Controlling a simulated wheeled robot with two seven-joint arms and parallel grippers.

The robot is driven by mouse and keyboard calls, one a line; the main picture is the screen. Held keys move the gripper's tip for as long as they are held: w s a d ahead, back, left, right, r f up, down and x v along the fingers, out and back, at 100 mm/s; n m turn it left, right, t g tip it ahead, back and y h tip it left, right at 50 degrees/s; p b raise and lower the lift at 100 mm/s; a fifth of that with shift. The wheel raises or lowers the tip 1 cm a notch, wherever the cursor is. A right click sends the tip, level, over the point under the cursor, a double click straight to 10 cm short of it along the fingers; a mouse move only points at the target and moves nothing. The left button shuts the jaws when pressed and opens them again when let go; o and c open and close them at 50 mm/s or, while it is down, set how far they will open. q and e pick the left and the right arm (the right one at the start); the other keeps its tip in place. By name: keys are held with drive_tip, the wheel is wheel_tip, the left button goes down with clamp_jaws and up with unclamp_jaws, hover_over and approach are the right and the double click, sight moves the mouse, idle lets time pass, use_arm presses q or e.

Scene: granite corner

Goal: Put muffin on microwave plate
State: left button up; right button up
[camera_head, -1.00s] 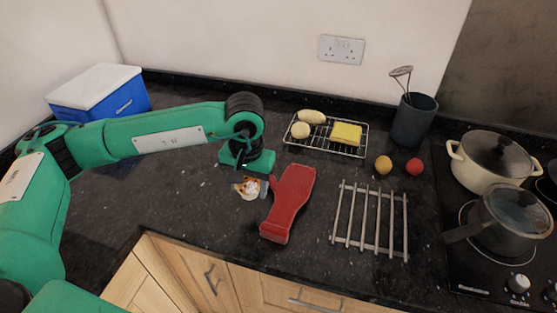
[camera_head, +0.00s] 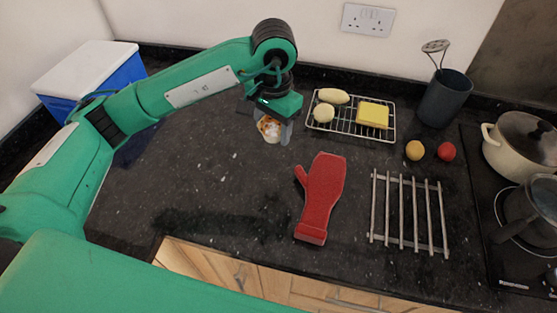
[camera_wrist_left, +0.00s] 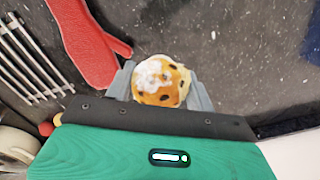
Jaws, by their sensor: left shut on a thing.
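The muffin (camera_head: 270,129) is a small round golden bun with white topping and dark spots. My left gripper (camera_head: 276,130) is shut on it and holds it above the counter, left of the wire rack. In the left wrist view the muffin (camera_wrist_left: 161,81) sits between the two grey fingers of my left gripper (camera_wrist_left: 160,84). No microwave plate shows in these views. My right gripper is not in view.
A red oven mitt (camera_head: 321,195) lies on the counter, with a metal trivet (camera_head: 409,214) to its right. A wire rack (camera_head: 350,127) holds yellow food items. A blue cooler (camera_head: 122,80) stands back left. The dark counter (camera_head: 190,170) left of the mitt is clear.

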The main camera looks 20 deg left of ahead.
use_arm(q)
drive_tip(key=p, duration=0.2)
hover_over(274, 172)
wheel_tip(274, 172, down, 9)
drive_tip(key=shift+f, duration=0.2)
wheel_tip(274, 172, down, 3)
drive_tip(key=shift+s+p, duration=0.1)
drive_tip(key=shift+p, duration=0.35)
drive_tip(key=shift+f, duration=0.25)
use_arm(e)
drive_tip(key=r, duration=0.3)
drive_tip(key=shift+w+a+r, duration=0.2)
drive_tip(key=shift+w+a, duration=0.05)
use_arm(q)
drive_tip(key=shift+f, duration=0.1)
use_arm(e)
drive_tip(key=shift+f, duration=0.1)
use_arm(q)
drive_tip(key=shift+f+b, duration=0.1)
drive_tip(key=shift+b, duration=0.2)
drive_tip(key=o, duration=0.6)
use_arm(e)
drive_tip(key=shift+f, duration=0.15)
